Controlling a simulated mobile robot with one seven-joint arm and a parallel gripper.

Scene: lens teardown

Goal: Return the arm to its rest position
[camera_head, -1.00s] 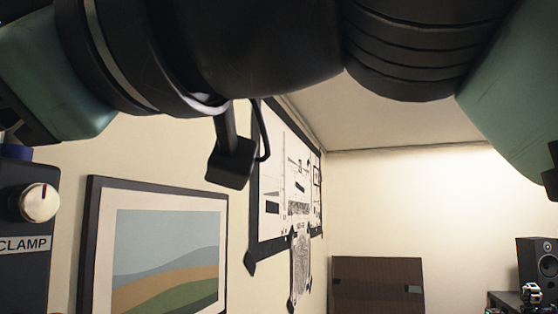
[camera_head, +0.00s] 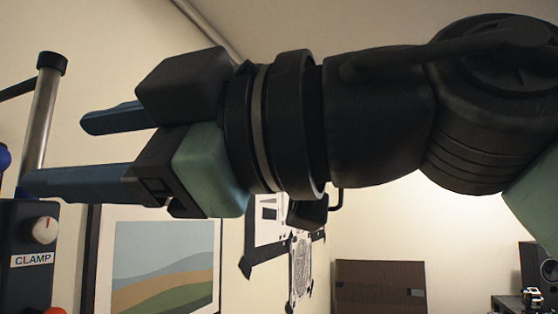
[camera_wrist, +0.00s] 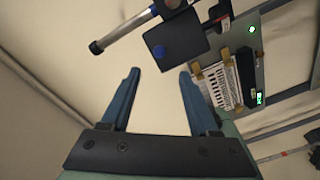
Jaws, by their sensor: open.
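My gripper (camera_head: 82,150) reaches across the upper part of the head view, pointing left, with its two blue fingers apart and nothing between them. The lower finger's tip is close in the picture to a metal post and a dark box labelled CLAMP (camera_head: 27,275); I cannot tell whether they touch. In the wrist view my gripper (camera_wrist: 160,72) also shows open and empty, with bare wall or ceiling between the fingers.
The metal post (camera_head: 42,115) stands at the left above the CLAMP box. A framed landscape picture (camera_head: 165,270) and a pinned drawing hang on the wall. A brown panel (camera_head: 380,287) and a black speaker (camera_head: 535,266) are at the right. The wrist view shows a panel with green lights (camera_wrist: 250,65).

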